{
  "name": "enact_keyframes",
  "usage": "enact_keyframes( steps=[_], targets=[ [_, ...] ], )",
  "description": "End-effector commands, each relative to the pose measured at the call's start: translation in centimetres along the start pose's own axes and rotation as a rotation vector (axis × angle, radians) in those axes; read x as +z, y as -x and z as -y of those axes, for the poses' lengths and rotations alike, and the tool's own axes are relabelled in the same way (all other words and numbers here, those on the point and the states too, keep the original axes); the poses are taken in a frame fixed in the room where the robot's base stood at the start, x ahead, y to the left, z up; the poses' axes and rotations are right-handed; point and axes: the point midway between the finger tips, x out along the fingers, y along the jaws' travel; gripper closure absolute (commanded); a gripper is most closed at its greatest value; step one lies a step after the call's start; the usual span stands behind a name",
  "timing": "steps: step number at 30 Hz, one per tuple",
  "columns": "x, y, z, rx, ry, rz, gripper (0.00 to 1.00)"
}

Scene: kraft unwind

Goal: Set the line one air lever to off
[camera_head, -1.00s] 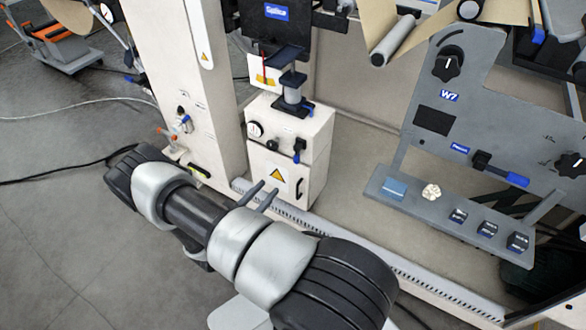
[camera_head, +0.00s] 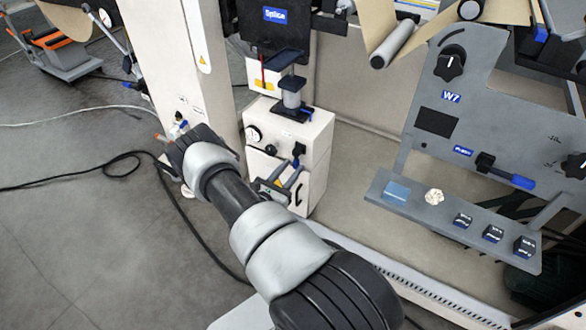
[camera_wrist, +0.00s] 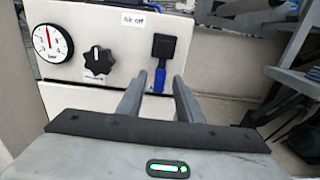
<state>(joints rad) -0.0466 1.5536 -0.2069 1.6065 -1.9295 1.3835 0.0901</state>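The air lever has a black square body (camera_wrist: 164,47) and a blue handle (camera_wrist: 159,80) that hangs down. It is on the front of the white cabinet (camera_wrist: 70,94), right of a black knob (camera_wrist: 97,60) and below a small label that seems to read "Air off". In the head view the lever (camera_head: 297,152) is at the cabinet's upper right front. My gripper (camera_wrist: 159,79) is open, its fingers apart, with the blue handle showing between the fingertips. The head view also shows my gripper (camera_head: 288,168) just below and in front of the lever. Contact cannot be told.
A round pressure gauge (camera_wrist: 50,43) is left of the knob. A cylinder stand (camera_head: 291,95) stands on top of the cabinet. A grey W7 panel (camera_head: 455,115) with a shelf (camera_head: 400,203) stands to the right. Black cable (camera_head: 125,160) lies on the floor at left.

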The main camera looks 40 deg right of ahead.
Motion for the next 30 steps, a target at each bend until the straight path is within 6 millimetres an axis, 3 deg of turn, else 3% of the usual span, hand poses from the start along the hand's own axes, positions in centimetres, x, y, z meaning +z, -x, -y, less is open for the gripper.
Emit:
enact_keyframes(
  steps=[5, 14, 20, 30],
  targets=[
    [0.0, -1.4, 0.0, -0.001, 0.001, 0.000, 0.67],
    [0.0, -1.6, 0.0, 0.000, 0.001, 0.000, 0.67],
    [0.0, -1.6, 0.0, 0.000, 0.001, 0.000, 0.99],
    [0.0, -1.4, 0.1, 0.000, -0.008, -0.001, 1.00]
  ],
)
